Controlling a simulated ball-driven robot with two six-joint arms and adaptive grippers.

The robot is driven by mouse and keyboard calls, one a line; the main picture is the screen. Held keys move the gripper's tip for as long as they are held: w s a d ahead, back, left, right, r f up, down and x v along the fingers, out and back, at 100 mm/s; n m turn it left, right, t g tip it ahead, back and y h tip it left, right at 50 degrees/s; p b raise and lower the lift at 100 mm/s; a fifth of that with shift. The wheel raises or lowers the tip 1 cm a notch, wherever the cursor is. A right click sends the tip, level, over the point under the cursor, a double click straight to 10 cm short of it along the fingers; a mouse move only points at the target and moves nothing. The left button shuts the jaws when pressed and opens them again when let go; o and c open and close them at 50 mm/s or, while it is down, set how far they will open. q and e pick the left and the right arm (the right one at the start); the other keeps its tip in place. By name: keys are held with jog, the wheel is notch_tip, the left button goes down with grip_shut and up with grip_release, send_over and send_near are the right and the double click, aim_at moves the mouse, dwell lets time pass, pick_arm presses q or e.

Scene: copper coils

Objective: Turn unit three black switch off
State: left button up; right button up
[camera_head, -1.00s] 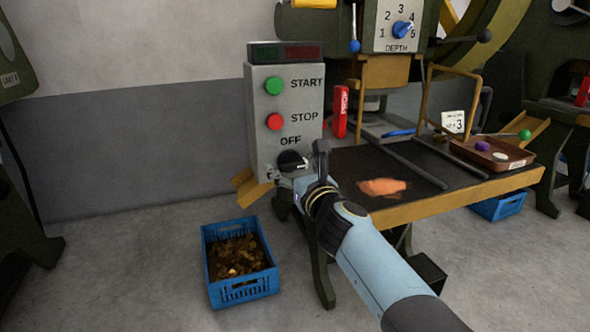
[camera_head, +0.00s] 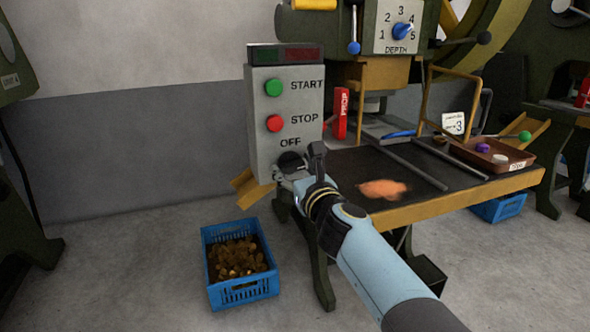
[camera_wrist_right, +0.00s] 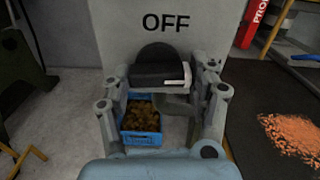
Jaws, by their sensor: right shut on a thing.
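The grey control box (camera_head: 262,130) of the machine carries a black rotary switch (camera_head: 290,160) below the word OFF. In the right wrist view the black switch (camera_wrist_right: 158,72) has its bar lying nearly level, with a white mark at its right end. My right gripper (camera_head: 291,172) is at the switch, with its fingers on either side. In the right wrist view my right gripper (camera_wrist_right: 163,88) is shut on the switch's bar. A card with a 3 (camera_head: 453,123) stands on the machine table. My left gripper is not in view.
A green START button (camera_head: 274,87) and a red STOP button (camera_head: 274,123) sit above the switch. A blue crate of copper-coloured pieces (camera_head: 240,296) stands on the floor below. The machine table (camera_head: 440,208) is close to the right of my gripper.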

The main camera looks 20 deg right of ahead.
jog(key=n, duration=0.8)
jog(key=shift+n, duration=0.4)
jog(key=n, duration=0.4)
jog(key=shift+a+n, duration=0.1)
jog(key=shift+n, duration=1.9)
jog(key=o, duration=1.2)
jog(key=shift+s, duration=0.15)
jog(key=s, duration=1.1)
jog(key=shift+s+d, duration=0.2)
jog(key=shift+s, duration=0.2)
